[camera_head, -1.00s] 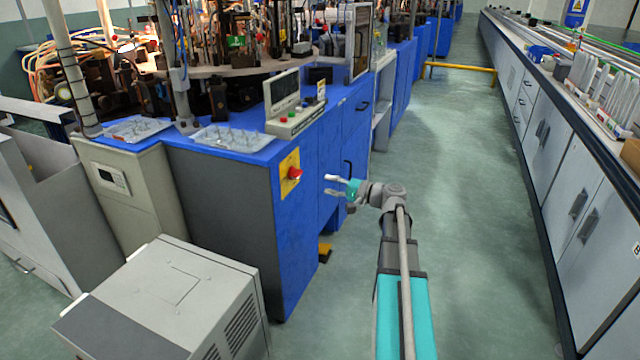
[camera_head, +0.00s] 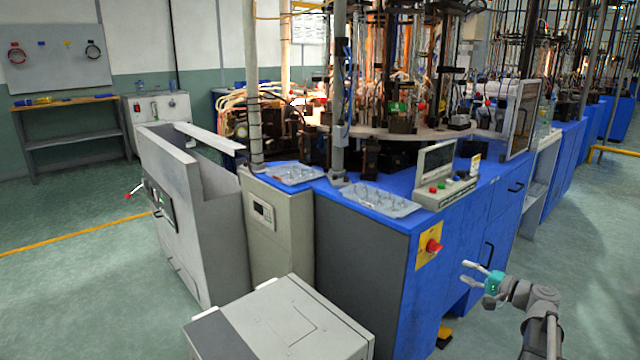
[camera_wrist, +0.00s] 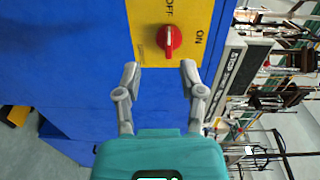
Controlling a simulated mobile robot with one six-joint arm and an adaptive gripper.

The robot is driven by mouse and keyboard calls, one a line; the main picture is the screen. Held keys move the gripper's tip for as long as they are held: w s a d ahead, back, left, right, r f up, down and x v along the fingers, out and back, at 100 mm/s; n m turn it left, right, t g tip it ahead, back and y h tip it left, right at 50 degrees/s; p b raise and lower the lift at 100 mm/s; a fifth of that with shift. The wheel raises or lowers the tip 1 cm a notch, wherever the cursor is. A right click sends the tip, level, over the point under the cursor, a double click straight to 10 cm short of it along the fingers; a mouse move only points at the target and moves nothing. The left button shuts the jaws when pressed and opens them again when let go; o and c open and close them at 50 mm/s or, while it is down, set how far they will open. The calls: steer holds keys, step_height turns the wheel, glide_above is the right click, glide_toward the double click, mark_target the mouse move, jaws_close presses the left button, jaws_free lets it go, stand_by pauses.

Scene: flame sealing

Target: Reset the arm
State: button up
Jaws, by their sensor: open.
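My gripper (camera_head: 470,274) is open and empty at the lower right of the head view, in front of the blue cabinet (camera_head: 375,285). In the wrist view my gripper (camera_wrist: 160,78) has its two fingers spread apart. Ahead of them is a red rotary switch (camera_wrist: 169,40) on a yellow plate (camera_wrist: 200,18) marked OFF and ON. The fingers appear apart from the switch. In the head view the same red switch (camera_head: 433,246) sits on the cabinet's side, left of and above my gripper.
A control panel with a small screen (camera_head: 437,165) and trays of glass parts (camera_head: 375,200) stand on the blue cabinet. A grey box unit (camera_head: 290,320) stands in front at lower middle. Open floor lies right of my arm (camera_head: 590,270) and at far left (camera_head: 70,215).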

steer(key=s+a+f+n+g+h, duration=0.25)
steer(key=a+f+g, duration=0.2)
steer(key=a, duration=0.35)
steer(key=s+a+f+n+g+h+p, duration=0.1)
steer(key=s+a+f+n+g, duration=0.15)
steer(key=a+f, duration=0.4)
steer(key=s+a+f+n+g+h, duration=0.2)
steer(key=s+a+f+g, duration=0.15)
steer(key=a, duration=0.55)
steer(key=s+a+f+n+g+h, duration=0.1)
steer(key=s+a+n+g+h, duration=0.2)
steer(key=s+h, duration=0.3)
step_height(320, 180, up, 38)
steer(key=s+p, duration=0.1)
steer(key=p, duration=3.8)
steer(key=shift+a+f, duration=0.15)
steer(key=shift+a, duration=0.05)
steer(key=shift+s+y, duration=0.2)
steer(key=shift+y, duration=0.05)
